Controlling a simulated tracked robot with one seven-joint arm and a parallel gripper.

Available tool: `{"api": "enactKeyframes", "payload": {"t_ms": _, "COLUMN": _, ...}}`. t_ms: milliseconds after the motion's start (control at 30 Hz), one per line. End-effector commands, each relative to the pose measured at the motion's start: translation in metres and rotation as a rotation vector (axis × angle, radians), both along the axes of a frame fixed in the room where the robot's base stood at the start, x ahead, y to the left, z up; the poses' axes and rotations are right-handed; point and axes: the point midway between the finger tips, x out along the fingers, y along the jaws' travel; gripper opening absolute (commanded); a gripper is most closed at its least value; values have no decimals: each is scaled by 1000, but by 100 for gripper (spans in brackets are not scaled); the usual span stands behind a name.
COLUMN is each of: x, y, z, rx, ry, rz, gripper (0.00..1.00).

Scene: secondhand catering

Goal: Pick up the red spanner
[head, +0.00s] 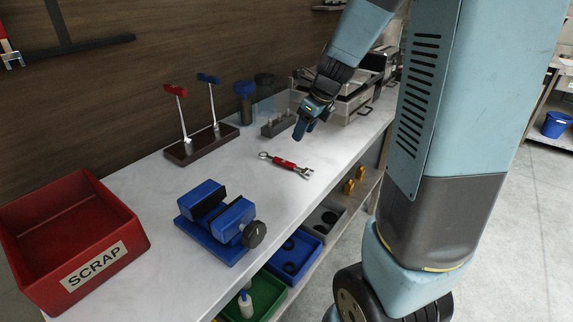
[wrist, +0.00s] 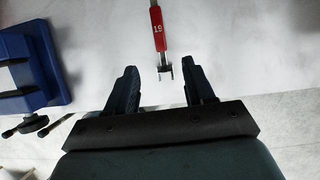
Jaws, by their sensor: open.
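The red spanner (head: 285,164) lies flat on the white worktop, with bare metal ends and a red handle. In the wrist view the red spanner (wrist: 159,30) shows the number 19 on its handle. Its open-jaw end points toward my gripper; its far end is out of frame there. My gripper (wrist: 158,78) is open and empty, its two fingers apart. The spanner's jaw end appears between and just beyond the fingertips in that view. In the head view my gripper (head: 303,130) hangs above the worktop, beyond the spanner.
A blue vise (head: 218,222) stands nearer on the worktop (head: 160,190), and also shows at left in the wrist view (wrist: 40,65). A red SCRAP bin (head: 70,240) is at the left end. A dark stand with two upright tools (head: 200,143) is at the wall. Worktop around the spanner is clear.

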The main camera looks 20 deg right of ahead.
Motion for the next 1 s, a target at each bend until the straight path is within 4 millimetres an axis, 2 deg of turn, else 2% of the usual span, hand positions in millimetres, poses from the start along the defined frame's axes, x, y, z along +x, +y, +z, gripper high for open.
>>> {"api": "enactKeyframes", "payload": {"t_ms": 400, "x": 19, "y": 15, "z": -59, "rx": 0, "ry": 4, "rz": 1, "gripper": 53}}
{"api": "enactKeyframes", "payload": {"t_ms": 767, "x": 26, "y": 21, "z": -80, "rx": -1, "ry": 2, "rz": 1, "gripper": 53}}
{"api": "enactKeyframes", "payload": {"t_ms": 1000, "x": 36, "y": 29, "z": -107, "rx": -1, "ry": 3, "rz": 2, "gripper": 53}}
